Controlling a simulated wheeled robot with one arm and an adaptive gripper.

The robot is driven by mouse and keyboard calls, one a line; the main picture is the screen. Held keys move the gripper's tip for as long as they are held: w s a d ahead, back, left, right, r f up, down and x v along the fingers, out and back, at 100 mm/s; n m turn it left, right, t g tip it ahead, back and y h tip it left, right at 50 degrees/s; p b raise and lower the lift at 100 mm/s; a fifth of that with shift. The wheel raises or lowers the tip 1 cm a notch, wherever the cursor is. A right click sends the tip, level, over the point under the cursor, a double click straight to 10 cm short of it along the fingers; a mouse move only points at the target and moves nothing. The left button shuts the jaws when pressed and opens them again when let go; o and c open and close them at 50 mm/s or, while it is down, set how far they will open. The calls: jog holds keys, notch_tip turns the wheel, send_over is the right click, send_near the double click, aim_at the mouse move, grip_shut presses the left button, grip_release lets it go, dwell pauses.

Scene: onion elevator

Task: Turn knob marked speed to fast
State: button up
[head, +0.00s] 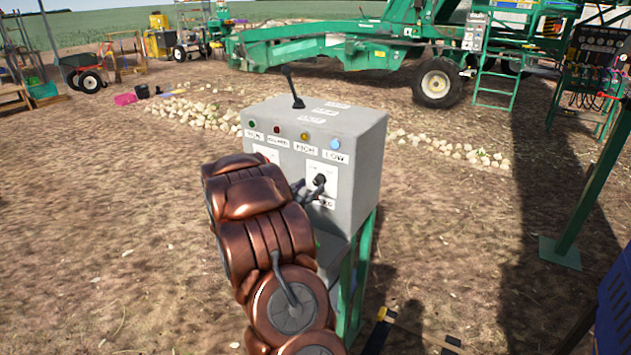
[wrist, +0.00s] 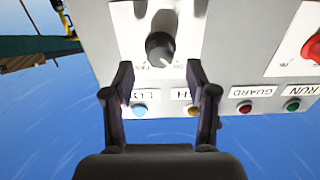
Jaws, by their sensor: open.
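A black rotary knob (head: 319,180) sits on a white plate on the front of a grey control box (head: 362,165), at the box's right side. In the wrist view the knob (wrist: 160,47) is near the top middle, with a pale pointer mark at its lower edge. My gripper (head: 308,190) is in front of the box, close to this knob. In the wrist view my gripper (wrist: 158,75) is open, with its two fingers on either side just below the knob and nothing between them. The label under the knob is mostly hidden by my gripper in the head view.
Small coloured lights, including a blue one (head: 335,144), line the box's upper front. A black lever (head: 292,86) stands on top. A red knob (wrist: 312,46) shows at the wrist view's right. A green post (head: 590,180) stands right; open dirt surrounds the box.

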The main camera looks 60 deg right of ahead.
aim_at(316, 182)
jog(key=shift+d+p, duration=0.4)
jog(key=shift+d, duration=1.25)
jog(key=shift+w, duration=0.1)
grip_shut()
